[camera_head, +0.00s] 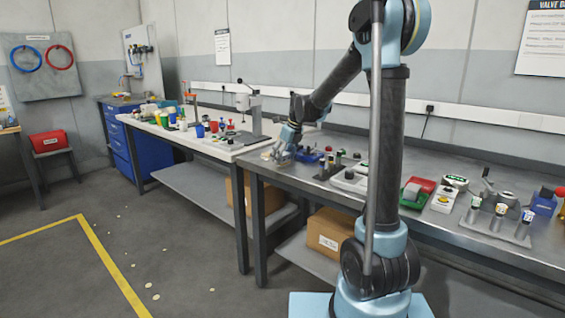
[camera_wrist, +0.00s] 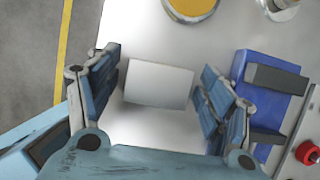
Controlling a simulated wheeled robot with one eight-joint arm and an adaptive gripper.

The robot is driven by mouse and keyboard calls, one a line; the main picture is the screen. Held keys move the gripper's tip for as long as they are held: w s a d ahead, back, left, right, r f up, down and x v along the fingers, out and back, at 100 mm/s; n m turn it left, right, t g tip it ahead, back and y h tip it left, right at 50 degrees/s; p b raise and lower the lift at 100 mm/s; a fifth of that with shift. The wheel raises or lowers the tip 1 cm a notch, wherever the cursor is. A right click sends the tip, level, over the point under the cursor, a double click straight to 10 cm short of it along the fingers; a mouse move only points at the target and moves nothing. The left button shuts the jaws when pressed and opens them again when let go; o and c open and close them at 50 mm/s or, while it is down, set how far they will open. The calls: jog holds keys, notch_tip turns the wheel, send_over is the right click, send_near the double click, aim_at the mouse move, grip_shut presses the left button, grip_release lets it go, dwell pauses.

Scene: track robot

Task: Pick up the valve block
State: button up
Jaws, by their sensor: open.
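A plain pale grey block (camera_wrist: 158,86), which looks like the valve block, lies on the metal bench top (camera_wrist: 135,30) in the wrist view. My gripper (camera_wrist: 162,78) is open, with one blue-grey finger on the left of the block and one on the right. Gaps show between the block and both fingers. How high the fingers are above the bench is hard to tell. In the head view my gripper (camera_head: 282,150) is low over the left end of the metal bench, and the block cannot be made out there.
A blue holder (camera_wrist: 268,98) with dark grey parts stands close to the right finger. A red knob (camera_wrist: 307,152) is at lower right. A yellow round item (camera_wrist: 192,8) and a metal round part (camera_wrist: 280,8) lie beyond. The bench edge is on the left.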

jog(key=c, duration=1.4)
jog(key=shift+r, duration=0.1)
